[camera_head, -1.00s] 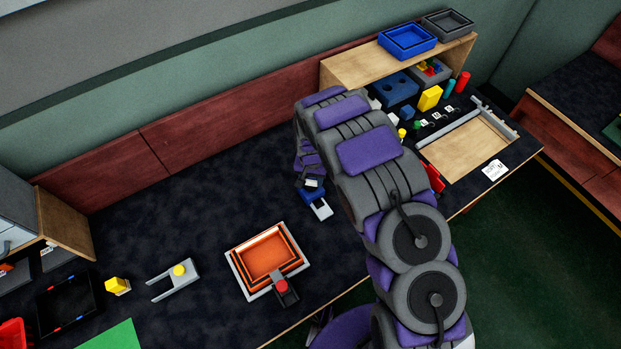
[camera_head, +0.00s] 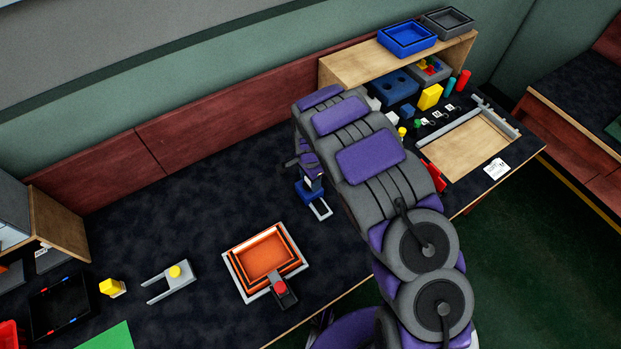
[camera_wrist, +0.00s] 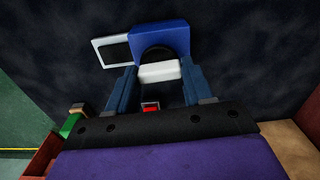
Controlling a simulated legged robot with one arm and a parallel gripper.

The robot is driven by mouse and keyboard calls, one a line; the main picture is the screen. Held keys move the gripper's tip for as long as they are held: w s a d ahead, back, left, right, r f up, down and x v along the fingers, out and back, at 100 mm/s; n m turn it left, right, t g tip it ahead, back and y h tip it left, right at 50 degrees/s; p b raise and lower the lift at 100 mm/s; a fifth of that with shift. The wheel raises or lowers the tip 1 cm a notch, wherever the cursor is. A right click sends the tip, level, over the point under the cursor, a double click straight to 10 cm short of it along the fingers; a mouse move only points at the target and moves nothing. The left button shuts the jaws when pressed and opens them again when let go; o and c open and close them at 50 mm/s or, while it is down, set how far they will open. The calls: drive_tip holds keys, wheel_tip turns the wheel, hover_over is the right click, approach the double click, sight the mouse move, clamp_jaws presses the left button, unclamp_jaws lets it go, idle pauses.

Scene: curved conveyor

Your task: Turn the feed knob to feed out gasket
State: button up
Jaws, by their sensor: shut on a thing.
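The feed device is a small blue block (camera_head: 306,193) with a pale frame (camera_head: 320,210) at its front, standing on the dark bench left of my arm. In the wrist view the blue block (camera_wrist: 175,38) and the white-rimmed frame (camera_wrist: 97,45) lie just beyond my fingertips. A white bar-shaped knob (camera_wrist: 160,72) projects from the block over a dark round part. My gripper (camera_wrist: 159,77) is shut on this knob, one blue finger on each side. In the head view my gripper (camera_head: 312,182) is small and partly hidden by my arm. I cannot make out a gasket.
An orange tray (camera_head: 265,257) with a red-knobbed clamp (camera_head: 282,290) stands at the bench's front. A grey fork with a yellow knob (camera_head: 175,272) is farther left. A wooden shelf (camera_head: 345,68) with bins and small parts stands right of my arm. Bench between is clear.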

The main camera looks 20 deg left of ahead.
drive_tip(key=shift+a+r+m, duration=0.1)
drive_tip(key=shift+a+m, duration=0.05)
drive_tip(key=shift+m, duration=0.15)
idle(0.4)
drive_tip(key=o, duration=0.8)
drive_tip(key=shift+s, duration=0.1)
drive_tip(key=shift+o, duration=1.2)
drive_tip(key=shift+a, duration=0.15)
drive_tip(key=shift+d+r, duration=0.2)
drive_tip(key=shift+r, duration=0.25)
wheel_tip(320, 180, up, 16)
drive_tip(key=p, duration=0.2)
drive_tip(key=shift+a, duration=0.2)
drive_tip(key=shift+r, duration=0.1)
